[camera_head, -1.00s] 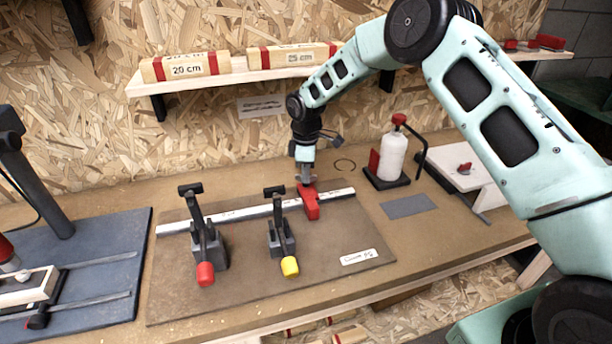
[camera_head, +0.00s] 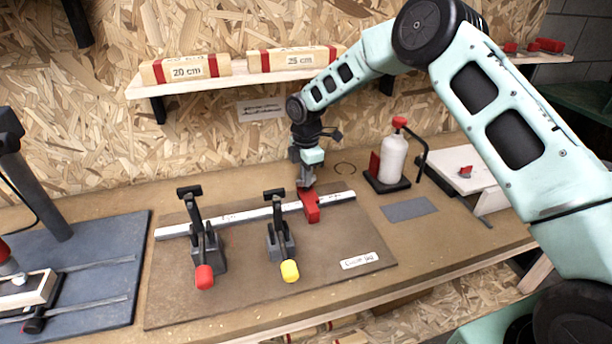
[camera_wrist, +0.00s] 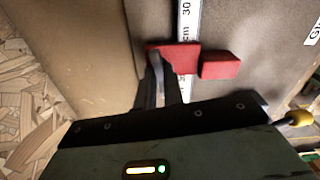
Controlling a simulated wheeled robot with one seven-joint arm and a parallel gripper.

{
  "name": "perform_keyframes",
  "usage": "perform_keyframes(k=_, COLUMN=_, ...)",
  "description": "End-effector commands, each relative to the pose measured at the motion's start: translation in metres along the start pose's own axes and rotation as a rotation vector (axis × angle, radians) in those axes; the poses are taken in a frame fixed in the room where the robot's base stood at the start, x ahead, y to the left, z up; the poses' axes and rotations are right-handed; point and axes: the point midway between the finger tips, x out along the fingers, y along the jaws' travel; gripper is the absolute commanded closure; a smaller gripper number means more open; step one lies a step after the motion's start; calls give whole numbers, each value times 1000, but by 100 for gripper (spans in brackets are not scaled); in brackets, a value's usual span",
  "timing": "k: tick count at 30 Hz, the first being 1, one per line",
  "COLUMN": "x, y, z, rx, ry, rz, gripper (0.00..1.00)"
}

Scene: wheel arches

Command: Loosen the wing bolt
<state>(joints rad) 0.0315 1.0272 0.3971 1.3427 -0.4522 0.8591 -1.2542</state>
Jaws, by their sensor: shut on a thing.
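The red stop block (camera_head: 311,206) sits around the silver ruler rail (camera_head: 255,213) near its right end. It also shows in the wrist view (camera_wrist: 180,59), with a separate-looking red part (camera_wrist: 220,66) to its right. My gripper (camera_head: 305,186) points down at the stop's back end. In the wrist view my dark fingers (camera_wrist: 166,88) are shut on a small grey piece, the wing bolt (camera_wrist: 157,68), at the stop's left part. Most of the bolt is hidden by the fingers, so its turn and looseness cannot be told.
Two toggle clamps stand at the rail, one with a red tip (camera_head: 204,277) and one with a yellow tip (camera_head: 290,271). A white bottle (camera_head: 394,158) on a black stand is at the right. A shelf (camera_head: 238,76) with marked wooden blocks hangs behind.

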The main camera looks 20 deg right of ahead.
Motion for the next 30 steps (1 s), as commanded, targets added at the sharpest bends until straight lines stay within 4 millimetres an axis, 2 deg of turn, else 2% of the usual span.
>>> perform_keyframes(k=1, x=5, y=-3, z=0, rx=-2, ry=0, rz=-9, gripper=100)
perform_keyframes(k=9, x=5, y=-3, z=0, rx=-2, ry=-1, rz=-10, gripper=100)
perform_keyframes(k=12, x=5, y=-3, z=0, rx=-1, ry=-1, rz=-9, gripper=68)
perform_keyframes(k=23, x=0, y=-1, z=0, rx=-1, ry=0, rz=-2, gripper=68)
perform_keyframes(k=26, x=-9, y=0, z=0, rx=-1, ry=0, rz=1, gripper=68)
perform_keyframes(k=30, x=-34, y=0, z=1, rx=0, ry=-1, rz=2, gripper=68)
